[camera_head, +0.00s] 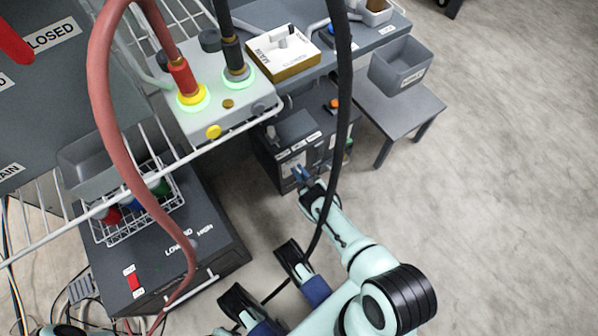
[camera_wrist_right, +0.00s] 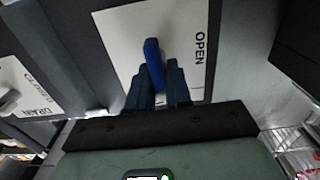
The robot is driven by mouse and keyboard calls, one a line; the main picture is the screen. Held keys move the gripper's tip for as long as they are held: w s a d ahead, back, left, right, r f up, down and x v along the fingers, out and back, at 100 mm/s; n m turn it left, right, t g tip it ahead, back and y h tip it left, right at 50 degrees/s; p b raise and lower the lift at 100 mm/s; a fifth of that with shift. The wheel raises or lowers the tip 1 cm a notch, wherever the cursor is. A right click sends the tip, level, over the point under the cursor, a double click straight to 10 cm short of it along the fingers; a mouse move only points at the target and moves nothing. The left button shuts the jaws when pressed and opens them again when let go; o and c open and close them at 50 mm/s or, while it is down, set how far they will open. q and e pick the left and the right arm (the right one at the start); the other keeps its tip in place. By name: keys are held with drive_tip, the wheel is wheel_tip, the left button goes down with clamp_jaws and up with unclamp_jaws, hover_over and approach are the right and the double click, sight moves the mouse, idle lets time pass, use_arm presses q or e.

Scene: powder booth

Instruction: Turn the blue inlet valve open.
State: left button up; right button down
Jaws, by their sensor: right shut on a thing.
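The blue inlet valve handle (camera_wrist_right: 153,58) stands out from a white label plate (camera_wrist_right: 130,32) in the right wrist view. The word OPEN is printed on the plate to the right of the handle. My right gripper (camera_wrist_right: 158,75) is shut on the handle, with its dark blue fingers on either side of the handle's lower part. In the head view my right gripper (camera_head: 302,173) is at the front of a dark grey cabinet (camera_head: 285,135); the handle cannot be made out there.
A black hose hangs close to my right gripper in the head view. A grey side table (camera_head: 400,108) with a grey bin (camera_head: 402,66) stands to the right. A dark box (camera_head: 165,250) with a wire basket is at left. The floor at right is clear.

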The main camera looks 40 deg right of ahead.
drive_tip(key=n, duration=0.3)
drive_tip(key=shift+a+f+n, duration=0.1)
drive_tip(key=shift+a+n, duration=0.15)
drive_tip(key=shift+n, duration=0.15)
drive_tip(key=n, duration=0.4)
drive_tip(key=f+n, duration=0.1)
drive_tip(key=n, duration=0.8)
drive_tip(key=shift+a+f+n, duration=0.15)
drive_tip(key=shift+a+n, duration=0.2)
drive_tip(key=shift+n, duration=0.05)
drive_tip(key=c, duration=1.2)
unclamp_jaws()
drive_tip(key=shift+o, duration=0.2)
